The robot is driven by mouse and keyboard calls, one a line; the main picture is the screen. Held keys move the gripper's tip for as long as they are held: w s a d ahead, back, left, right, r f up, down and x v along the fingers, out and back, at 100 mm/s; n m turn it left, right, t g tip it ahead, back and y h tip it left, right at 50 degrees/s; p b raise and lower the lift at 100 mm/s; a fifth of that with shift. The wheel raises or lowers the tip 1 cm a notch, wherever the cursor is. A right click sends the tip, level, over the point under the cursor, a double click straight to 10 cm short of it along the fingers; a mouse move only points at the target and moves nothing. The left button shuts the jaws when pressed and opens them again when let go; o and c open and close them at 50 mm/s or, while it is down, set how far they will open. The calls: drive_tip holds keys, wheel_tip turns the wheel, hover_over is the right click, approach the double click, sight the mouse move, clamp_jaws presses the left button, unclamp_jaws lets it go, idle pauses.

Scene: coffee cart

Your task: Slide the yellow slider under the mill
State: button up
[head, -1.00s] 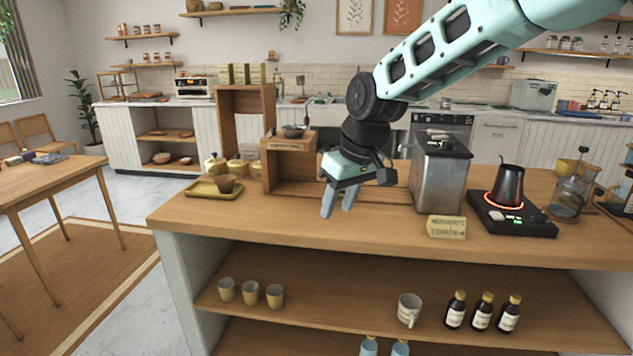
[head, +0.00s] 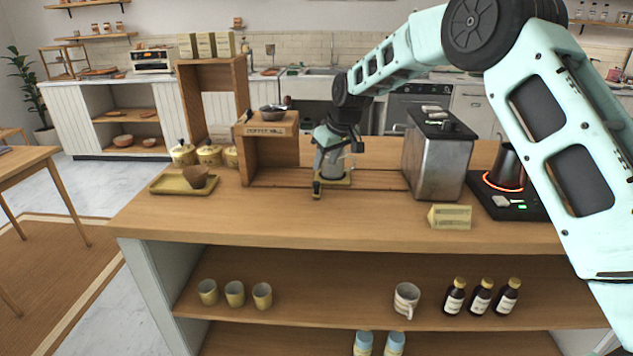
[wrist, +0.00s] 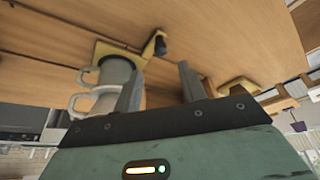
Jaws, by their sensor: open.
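The yellow slider (head: 338,179) lies on the counter to the right of the mill. Its black-knobbed handle (head: 317,189) points toward the front edge. The mill (head: 268,148) is a wooden box with a bowl on top and an open space below. My gripper (wrist: 160,85) is open, beside the jug and slider. In the head view, its fingers blend with the jug. The slider also shows in the wrist view (wrist: 103,48), apart from the fingers.
A metal box (head: 440,158) stands to the right, with a small yellow sign (head: 450,217) before it. A tray (head: 165,185) with a bowl sits left of the mill. Rail-like lines cross the counter.

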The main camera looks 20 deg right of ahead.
sight(317, 183)
drive_tip(key=p+x, duration=0.1)
drive_tip(key=x, duration=0.8)
drive_tip(key=shift+w+a+f, duration=0.1)
drive_tip(key=shift+f, duration=0.3)
clamp_jaws()
